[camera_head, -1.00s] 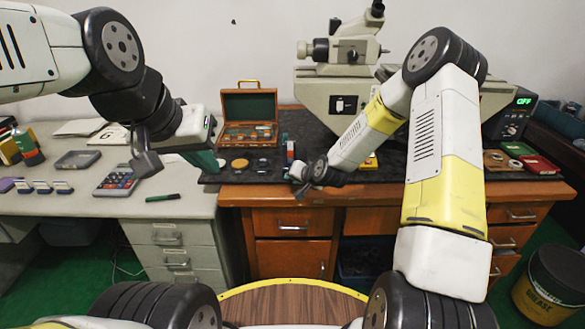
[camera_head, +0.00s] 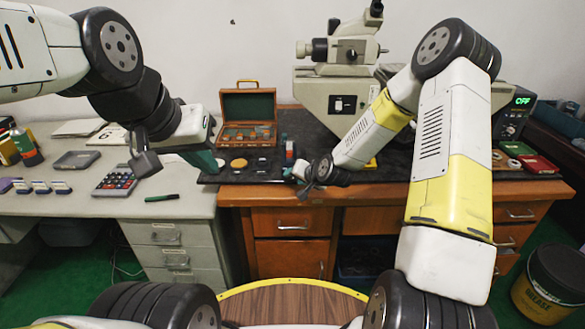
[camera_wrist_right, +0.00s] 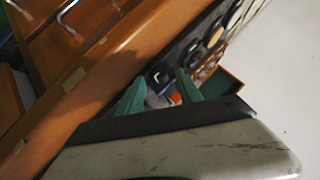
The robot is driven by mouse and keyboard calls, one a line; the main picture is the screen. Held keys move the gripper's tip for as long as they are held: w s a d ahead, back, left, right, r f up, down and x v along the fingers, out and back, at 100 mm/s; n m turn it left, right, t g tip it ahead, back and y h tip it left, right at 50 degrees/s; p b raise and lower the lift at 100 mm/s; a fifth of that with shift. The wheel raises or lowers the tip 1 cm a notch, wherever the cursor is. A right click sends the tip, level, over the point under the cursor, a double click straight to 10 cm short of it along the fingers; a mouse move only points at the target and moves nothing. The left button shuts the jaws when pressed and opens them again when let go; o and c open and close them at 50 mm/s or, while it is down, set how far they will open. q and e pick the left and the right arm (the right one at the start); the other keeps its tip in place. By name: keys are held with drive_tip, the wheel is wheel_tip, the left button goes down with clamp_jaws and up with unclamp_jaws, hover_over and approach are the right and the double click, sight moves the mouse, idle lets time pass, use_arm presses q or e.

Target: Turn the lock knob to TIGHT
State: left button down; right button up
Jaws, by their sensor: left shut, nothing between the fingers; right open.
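A small upright device with a red and blue-grey body (camera_head: 290,152) stands on the dark mat, just behind my right gripper; its knob and any TIGHT mark are too small to make out. In the right wrist view a grey part with an orange-red patch (camera_wrist_right: 175,98) shows between and beyond the fingers. My right gripper (camera_head: 299,172) is open at the mat's front edge; its green fingers also show in the right wrist view (camera_wrist_right: 160,92). I cannot tell whether they touch the device. My left gripper (camera_head: 213,161) is shut and empty, left of the mat's round pieces.
A display reading OFF (camera_head: 523,100) is at right.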

drive_tip(key=v, duration=0.5)
drive_tip(key=shift+s+r, duration=0.1)
drive_tip(key=shift+s, duration=0.05)
drive_tip(key=shift+d+r, duration=0.1)
drive_tip(key=s+d+r+n+g+h, duration=0.1)
drive_tip(key=s+d+r+n+h, duration=0.1)
drive_tip(key=s+d+r, duration=0.5)
drive_tip(key=s+r+n+g+h, duration=0.1)
drive_tip(key=s+r, duration=0.5)
drive_tip(key=r, duration=0.4)
drive_tip(key=s+d+r, duration=0.1)
drive_tip(key=s+r, duration=0.1)
drive_tip(key=s, duration=0.3)
drive_tip(key=s+d+r, duration=0.1)
drive_tip(key=s+r, duration=0.2)
drive_tip(key=s, duration=0.3)
drive_tip(key=s+r+g, duration=0.1)
drive_tip(key=s+r, duration=0.1)
drive_tip(key=s, duration=0.3)
drive_tip(key=shift+s+d+r+n, duration=0.3)
drive_tip(key=shift+d+n, duration=0.1)
